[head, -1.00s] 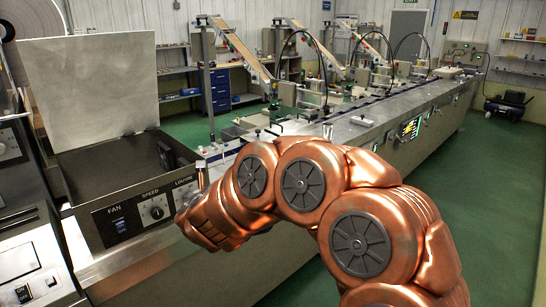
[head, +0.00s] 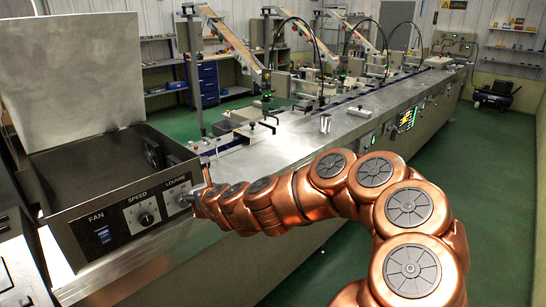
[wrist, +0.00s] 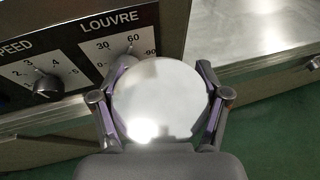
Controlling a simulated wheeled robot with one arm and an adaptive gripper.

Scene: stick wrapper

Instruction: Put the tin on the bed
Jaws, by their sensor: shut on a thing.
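The tin (wrist: 160,100) shows in the wrist view as a shiny round disc seen end-on, between the two fingers of my gripper (wrist: 160,103). My gripper is shut on it, in front of the control panel's LOUVRE dial. In the head view my gripper (head: 200,192) is at the right end of that panel, low beside the machine's edge. The tin cannot be made out clearly there. The bed (head: 290,147) is the long bare metal top of the machine, running back to the right. Part of a metal top (wrist: 270,40) also shows at the upper right in the wrist view.
The control panel (head: 120,218) with dials fronts an open box with a raised lid (head: 75,75). A small shiny cylinder (head: 325,123) stands on the bed, with fixtures and slanted chutes behind. The near bed surface has bare room. Green floor lies to the right.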

